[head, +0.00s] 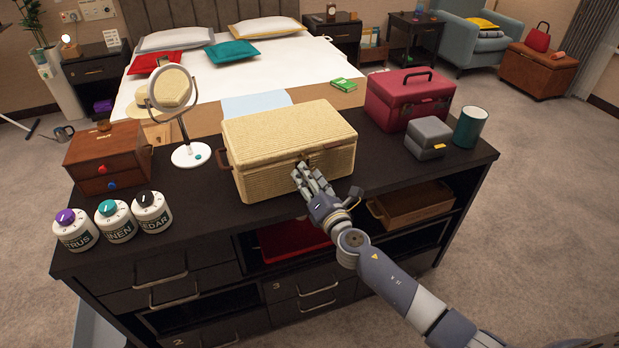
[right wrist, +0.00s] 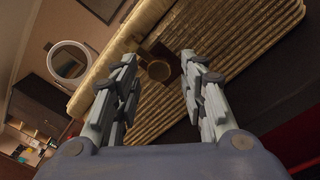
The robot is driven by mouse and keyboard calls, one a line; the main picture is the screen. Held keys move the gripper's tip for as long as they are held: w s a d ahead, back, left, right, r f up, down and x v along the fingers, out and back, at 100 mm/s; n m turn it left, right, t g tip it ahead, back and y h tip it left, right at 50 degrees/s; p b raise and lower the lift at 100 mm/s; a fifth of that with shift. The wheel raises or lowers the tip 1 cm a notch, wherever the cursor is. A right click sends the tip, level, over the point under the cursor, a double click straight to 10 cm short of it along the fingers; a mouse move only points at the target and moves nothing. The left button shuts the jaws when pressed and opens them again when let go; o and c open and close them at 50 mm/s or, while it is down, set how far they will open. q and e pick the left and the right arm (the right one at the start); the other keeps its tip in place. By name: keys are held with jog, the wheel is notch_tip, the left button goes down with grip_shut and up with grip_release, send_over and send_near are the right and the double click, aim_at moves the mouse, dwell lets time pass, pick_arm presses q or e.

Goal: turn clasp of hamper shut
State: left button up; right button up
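The hamper (head: 262,158) is a straw-coloured woven box with its lid down, standing on the dark dresser. Its clasp (right wrist: 159,68) shows in the right wrist view as a small brownish metal piece with a round part, on the front at the lid seam. My right gripper (head: 302,172) is at the hamper's front, by the clasp. In the right wrist view its two fingers (right wrist: 160,62) are apart, with the clasp seen between their tips. I cannot tell whether they touch it. The head view hides most of the clasp behind the fingers. My left gripper is not in view.
On the dresser top (head: 218,218), a round mirror (head: 171,88) and brown drawer box (head: 106,158) stand left of the hamper. A red case (head: 408,98), grey box (head: 428,138) and teal cup (head: 470,127) stand right. Several labelled jars (head: 116,221) sit front left.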

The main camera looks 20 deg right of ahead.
jog(key=shift+r, duration=0.1)
jog(key=s+d, duration=0.1)
jog(key=s, duration=1.1)
dwell(0.4)
jog(key=s+d+f+m+g+h, duration=0.1)
jog(key=s+d+f+m+g, duration=0.25)
jog(key=f, duration=0.85)
jog(key=s+d+f+m+g+h, duration=0.1)
jog(key=s+f+m+g, duration=0.35)
jog(key=f, duration=0.75)
jog(key=s+d+f+m+g+h, duration=0.15)
jog(key=s+f+m, duration=0.4)
jog(key=f, duration=0.65)
jog(key=s+a+f+m+g+y, duration=0.1)
jog(key=s+f+m, duration=0.5)
jog(key=s, duration=1)
jog(key=s+a+f+m+g+y, duration=0.1)
jog(key=s+f+m+g, duration=0.5)
jog(key=s, duration=1.1)
notch_tip(320, 180, down, 5)
jog(key=shift+s+a+r+p, duration=0.1)
jog(key=shift+s+a+p, duration=0.2)
jog(key=shift+a, duration=0.55)
jog(key=shift+g, duration=0.25)
